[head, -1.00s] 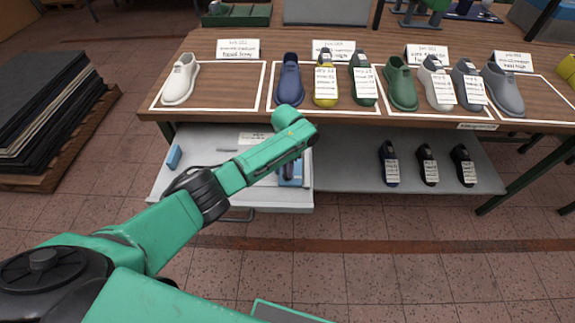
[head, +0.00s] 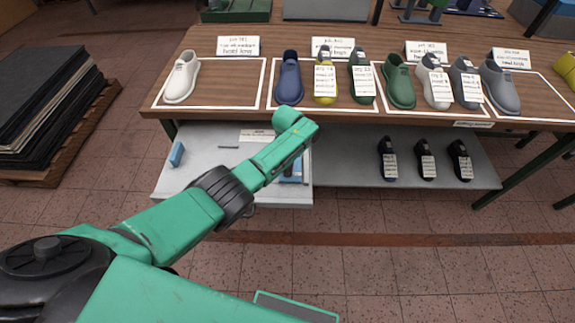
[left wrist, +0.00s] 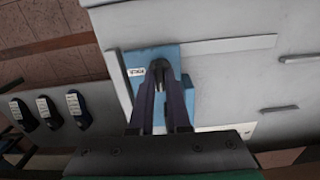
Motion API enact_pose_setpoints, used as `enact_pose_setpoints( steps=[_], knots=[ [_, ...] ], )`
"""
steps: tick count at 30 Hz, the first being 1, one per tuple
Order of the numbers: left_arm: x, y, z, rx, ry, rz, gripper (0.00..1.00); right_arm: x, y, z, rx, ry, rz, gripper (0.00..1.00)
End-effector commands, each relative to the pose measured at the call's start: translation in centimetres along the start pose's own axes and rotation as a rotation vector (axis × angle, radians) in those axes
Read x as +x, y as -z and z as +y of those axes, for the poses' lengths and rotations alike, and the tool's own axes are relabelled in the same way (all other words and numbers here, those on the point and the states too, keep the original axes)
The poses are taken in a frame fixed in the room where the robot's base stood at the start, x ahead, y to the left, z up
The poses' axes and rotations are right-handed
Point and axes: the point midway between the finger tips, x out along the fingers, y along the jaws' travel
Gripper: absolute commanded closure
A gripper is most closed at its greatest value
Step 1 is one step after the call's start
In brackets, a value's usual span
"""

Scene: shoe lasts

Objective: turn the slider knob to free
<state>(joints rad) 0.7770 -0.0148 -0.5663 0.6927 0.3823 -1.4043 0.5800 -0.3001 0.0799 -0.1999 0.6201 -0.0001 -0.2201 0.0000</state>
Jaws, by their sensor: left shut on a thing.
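My left gripper (left wrist: 163,85) points down in the left wrist view, its two dark fingers close together over a blue slider block (left wrist: 138,59). The fingers are shut on a dark, rounded part at their tips, which I take to be the slider knob (left wrist: 160,70); the fingers hide much of it. A small white label (left wrist: 136,72) with dark lettering sits on the block left of the knob; I cannot read it surely. In the head view the blue block (head: 298,170) lies in the pale tray under the table, and my arm covers the fingertips. My right gripper is not in view.
The pale tray (head: 175,185) also holds a small blue piece (head: 176,154) and a card (head: 257,135). A wooden table (head: 225,55) with shoe lasts stands above. Several dark lasts (head: 424,160) stand on the grey shelf (head: 350,160) at right.

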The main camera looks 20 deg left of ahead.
Motion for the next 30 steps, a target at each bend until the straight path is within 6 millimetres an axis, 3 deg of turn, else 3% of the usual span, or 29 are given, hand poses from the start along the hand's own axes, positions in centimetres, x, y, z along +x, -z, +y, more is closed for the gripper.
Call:
enact_pose_setpoints(
  steps=[19,20,21,22,30],
  knots=[
    [-0.20,0.21,0.04,-0.054,-0.001,0.006,1.00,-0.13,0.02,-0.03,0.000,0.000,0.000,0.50],
    [-0.20,0.22,0.04,-0.053,-0.001,0.006,0.74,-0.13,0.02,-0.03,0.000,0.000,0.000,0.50],
    [-0.20,0.21,0.04,-0.053,-0.001,0.006,0.58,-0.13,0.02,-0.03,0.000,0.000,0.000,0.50],
    [-0.19,0.20,0.03,-0.053,-0.001,0.006,0.55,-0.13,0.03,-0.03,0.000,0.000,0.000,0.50],
    [-0.11,0.10,0.01,-0.052,-0.001,0.003,0.55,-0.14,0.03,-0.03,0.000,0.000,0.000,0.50]
  ],
)
